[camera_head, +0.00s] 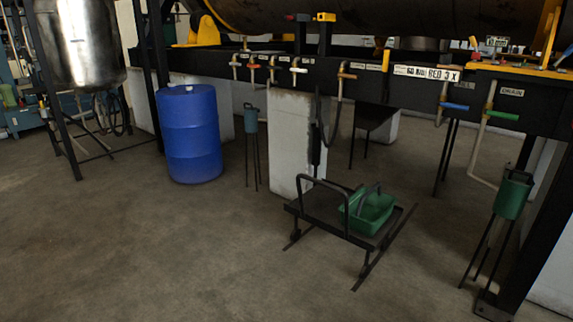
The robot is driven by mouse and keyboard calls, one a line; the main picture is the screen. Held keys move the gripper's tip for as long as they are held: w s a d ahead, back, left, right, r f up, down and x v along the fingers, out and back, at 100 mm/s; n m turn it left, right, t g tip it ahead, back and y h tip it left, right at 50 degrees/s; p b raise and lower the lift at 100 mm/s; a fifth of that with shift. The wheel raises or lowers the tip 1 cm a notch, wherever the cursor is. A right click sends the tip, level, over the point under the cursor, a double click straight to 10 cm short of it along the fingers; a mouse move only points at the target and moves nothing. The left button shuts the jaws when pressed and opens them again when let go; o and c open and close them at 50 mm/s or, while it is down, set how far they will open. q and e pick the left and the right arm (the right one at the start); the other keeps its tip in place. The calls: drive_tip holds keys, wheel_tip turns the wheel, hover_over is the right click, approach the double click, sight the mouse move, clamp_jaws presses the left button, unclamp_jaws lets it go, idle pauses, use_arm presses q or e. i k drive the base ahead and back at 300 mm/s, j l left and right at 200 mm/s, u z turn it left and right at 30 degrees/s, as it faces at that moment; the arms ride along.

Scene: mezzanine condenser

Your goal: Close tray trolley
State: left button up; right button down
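The tray trolley (313,203) is a low dark platform with a raised bar handle on its near left edge, in the lower middle of the head view. It stands on two thin dark rails (367,272) on the floor, in front of the big machine. A green open-topped tray (376,212) with a dark handle sits on the right part of its top. Neither of my grippers is in view, and nothing is seen touching the trolley.
A blue drum (189,135) stands left of the trolley. A white pillar (290,140) is just behind it. A green canister on a thin stand (513,196) is at the right, and a steel tank (80,45) at the far left. The front left floor is clear.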

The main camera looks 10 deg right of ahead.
sight(318, 207)
drive_tip(key=i, duration=1.4)
drive_tip(key=i+j+z, duration=0.25)
drive_tip(key=i, duration=0.3)
drive_tip(key=i+j+z, duration=0.3)
drive_tip(key=i, duration=0.25)
drive_tip(key=i+j+z, duration=0.7)
drive_tip(key=j, duration=0.4)
drive_tip(key=i+l, duration=0.05)
